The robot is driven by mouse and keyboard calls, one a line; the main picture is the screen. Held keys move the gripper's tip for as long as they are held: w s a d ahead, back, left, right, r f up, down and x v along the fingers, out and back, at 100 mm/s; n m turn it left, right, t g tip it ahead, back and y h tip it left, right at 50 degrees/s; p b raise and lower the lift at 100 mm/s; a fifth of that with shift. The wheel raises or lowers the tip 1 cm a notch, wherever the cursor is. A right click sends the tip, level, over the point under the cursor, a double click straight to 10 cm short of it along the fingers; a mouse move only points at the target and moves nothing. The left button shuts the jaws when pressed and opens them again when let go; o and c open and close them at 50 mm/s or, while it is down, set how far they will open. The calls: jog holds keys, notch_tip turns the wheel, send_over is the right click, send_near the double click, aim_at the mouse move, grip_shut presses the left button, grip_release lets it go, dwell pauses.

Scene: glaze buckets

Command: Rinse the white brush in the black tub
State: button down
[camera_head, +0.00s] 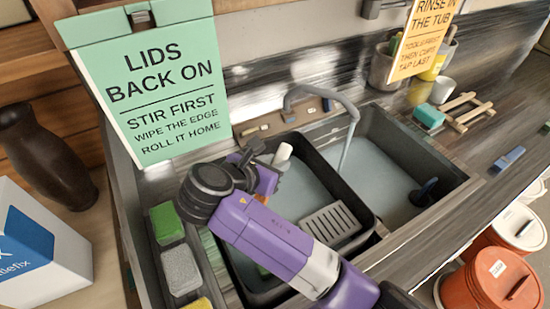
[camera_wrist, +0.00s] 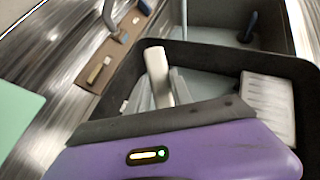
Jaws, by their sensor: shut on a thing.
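The black tub (camera_head: 346,184) stands in the left basin of the sink and holds grey-blue water. Its rim (camera_wrist: 225,54) also shows in the wrist view. My purple gripper (camera_head: 258,168) is over the tub's far left part, shut on the white brush (camera_head: 282,154). The brush's pale handle (camera_wrist: 158,76) rises just beyond my gripper in the wrist view. Its lower end and my fingertips are hidden by my gripper, so I cannot tell how deep the brush sits.
A grey ribbed plate (camera_head: 330,223) is in the tub. Sponges (camera_head: 180,270) line the left edge. The right basin (camera_head: 400,145) holds a dark blue-handled tool (camera_head: 424,190). A green sign (camera_head: 155,95) stands behind on the left.

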notch_tip(320, 180, down, 8)
jog(key=b, duration=0.2)
jog(key=shift+f, duration=0.25)
jog(key=shift+d, duration=0.1)
dwell(0.6)
